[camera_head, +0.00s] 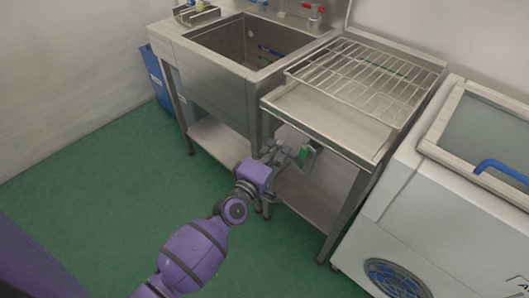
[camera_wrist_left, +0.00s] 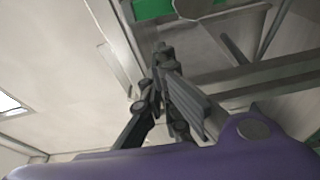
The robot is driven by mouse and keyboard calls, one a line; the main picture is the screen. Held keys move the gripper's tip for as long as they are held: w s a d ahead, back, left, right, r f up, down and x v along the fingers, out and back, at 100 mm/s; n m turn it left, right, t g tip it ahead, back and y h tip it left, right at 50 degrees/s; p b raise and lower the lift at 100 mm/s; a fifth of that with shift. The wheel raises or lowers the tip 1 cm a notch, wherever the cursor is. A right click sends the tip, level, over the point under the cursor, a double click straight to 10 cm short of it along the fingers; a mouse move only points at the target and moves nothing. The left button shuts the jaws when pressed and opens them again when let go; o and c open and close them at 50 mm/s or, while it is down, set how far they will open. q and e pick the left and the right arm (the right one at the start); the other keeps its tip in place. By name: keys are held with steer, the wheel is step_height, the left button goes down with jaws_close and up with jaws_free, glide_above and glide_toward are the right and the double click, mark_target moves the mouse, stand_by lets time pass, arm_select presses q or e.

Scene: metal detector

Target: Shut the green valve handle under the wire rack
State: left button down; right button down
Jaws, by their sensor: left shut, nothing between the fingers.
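The wire rack (camera_head: 362,77) lies on the steel drainer table to the right of the sink. A small green part (camera_head: 303,152), which looks like the valve handle, shows below the table's front edge, beside my left gripper. My left gripper (camera_head: 275,150) is shut and empty, just left of the green part in the head view; I cannot tell whether they touch. In the left wrist view the shut gripper (camera_wrist_left: 165,75) points up under the steelwork, and a green piece (camera_wrist_left: 150,8) shows at the top edge. My right gripper is not in view.
A steel sink (camera_head: 215,75) stands left of the rack table. A lower shelf (camera_head: 315,195) and table legs are close to my left arm. A white machine (camera_head: 425,190) with a blue handle (camera_head: 500,170) stands at right. Green floor is free at left.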

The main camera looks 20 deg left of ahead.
mark_target(305, 153)
arm_select(q)
steer(key=shift+w+d, duration=0.1)
steer(key=shift+d, duration=1)
steer(key=shift+d+r+m, duration=0.15)
steer(key=shift+d+m, duration=0.05)
steer(key=shift+m, duration=0.2)
